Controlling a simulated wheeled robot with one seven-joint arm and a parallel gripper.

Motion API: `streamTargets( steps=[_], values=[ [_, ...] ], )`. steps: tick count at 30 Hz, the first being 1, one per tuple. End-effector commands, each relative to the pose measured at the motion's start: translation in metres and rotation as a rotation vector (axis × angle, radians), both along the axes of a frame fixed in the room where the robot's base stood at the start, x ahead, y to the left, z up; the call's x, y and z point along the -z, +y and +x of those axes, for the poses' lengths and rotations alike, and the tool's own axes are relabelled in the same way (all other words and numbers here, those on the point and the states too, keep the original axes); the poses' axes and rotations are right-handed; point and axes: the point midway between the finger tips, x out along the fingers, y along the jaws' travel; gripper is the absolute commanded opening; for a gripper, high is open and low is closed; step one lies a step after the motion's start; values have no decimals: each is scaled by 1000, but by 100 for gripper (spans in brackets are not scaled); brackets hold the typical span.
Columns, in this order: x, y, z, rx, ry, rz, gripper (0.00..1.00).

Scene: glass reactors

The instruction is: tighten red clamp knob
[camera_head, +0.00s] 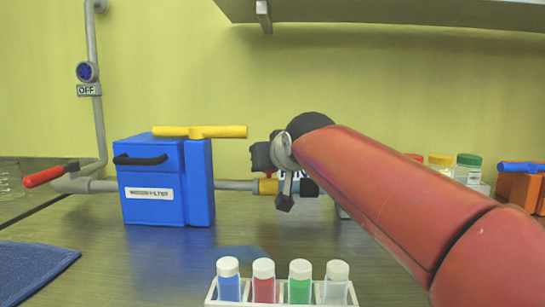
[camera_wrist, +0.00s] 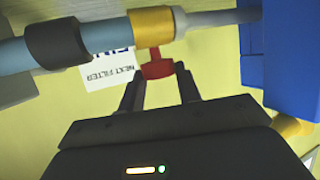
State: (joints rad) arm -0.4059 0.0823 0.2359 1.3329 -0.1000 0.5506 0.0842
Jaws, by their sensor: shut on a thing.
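The red clamp knob (camera_wrist: 157,68) is in the upper middle of the wrist view, just below the yellow clamp collar (camera_wrist: 152,26) on the pipe. My gripper (camera_wrist: 160,77) is shut on the knob, with one dark finger on each side of it. In the head view the yellow collar (camera_head: 268,187) sits on the pipe right of the blue filter box.
The blue filter box (camera_head: 165,180) with a yellow handle (camera_head: 200,132) stands left of the clamp. A rack of capped vials (camera_head: 283,303) stands in front. A red-handled valve (camera_head: 43,176) is at the far left, and a shelf (camera_head: 400,14) hangs above.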

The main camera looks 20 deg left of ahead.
Motion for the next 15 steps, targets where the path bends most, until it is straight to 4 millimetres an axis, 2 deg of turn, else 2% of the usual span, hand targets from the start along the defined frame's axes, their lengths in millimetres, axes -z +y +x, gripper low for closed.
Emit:
streamTargets(
  steps=[15],
  values=[
    [1,5,-2,251,0,1,11]
  ],
)
